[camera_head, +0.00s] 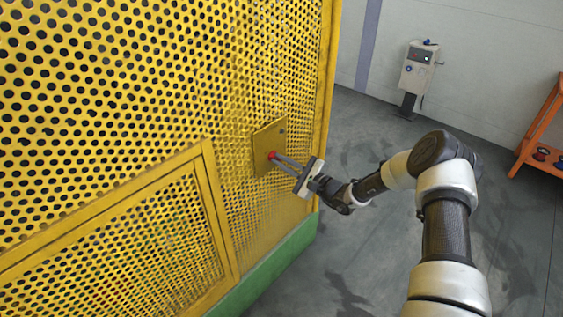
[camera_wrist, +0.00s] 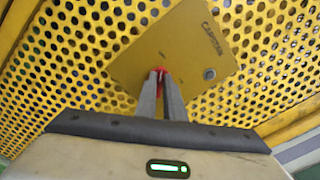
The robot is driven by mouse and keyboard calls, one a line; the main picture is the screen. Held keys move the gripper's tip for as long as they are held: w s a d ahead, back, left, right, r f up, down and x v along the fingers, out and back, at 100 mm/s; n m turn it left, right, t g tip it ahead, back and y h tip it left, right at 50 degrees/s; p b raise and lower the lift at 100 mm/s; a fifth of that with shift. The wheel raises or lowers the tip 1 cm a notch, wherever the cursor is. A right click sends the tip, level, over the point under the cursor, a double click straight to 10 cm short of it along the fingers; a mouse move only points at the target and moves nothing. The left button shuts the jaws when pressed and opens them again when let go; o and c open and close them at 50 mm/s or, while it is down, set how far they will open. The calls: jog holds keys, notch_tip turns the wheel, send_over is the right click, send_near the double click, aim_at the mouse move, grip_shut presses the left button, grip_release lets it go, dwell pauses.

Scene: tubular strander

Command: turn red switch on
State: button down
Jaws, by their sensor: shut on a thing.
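The red switch (camera_head: 272,155) sits on a yellow plate (camera_head: 264,138) fixed to the yellow perforated panel. My gripper (camera_head: 275,157) reaches it from the right, with its two fingers close together at the switch. In the wrist view the red switch (camera_wrist: 160,70) shows between and just beyond the fingertips (camera_wrist: 160,78), which are closed on it. The fingers hide most of the switch, so I cannot tell its turn position. The yellow plate (camera_wrist: 150,50) appears tilted in the wrist view, with dark lettering along one edge and a round grey fitting near a corner.
The yellow perforated guard (camera_head: 120,90) fills the left side, with a framed panel (camera_head: 215,210) below the plate and a green base (camera_head: 275,262). A grey control post (camera_head: 417,70) stands by the back wall. An orange rack (camera_head: 540,130) is at the right. Grey floor lies between.

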jog(key=m+b, duration=0.1)
jog(key=m, duration=0.4)
jog(key=shift+w+d, duration=0.1)
jog(key=shift+w+d+m, duration=0.1)
jog(key=shift+w+m, duration=0.05)
jog(key=shift+m, duration=2.95)
jog(key=shift+w+d+m, duration=0.1)
jog(key=shift+m, duration=3)
jog(key=c, duration=1.9)
grip_release()
jog(key=shift+o, duration=0.2)
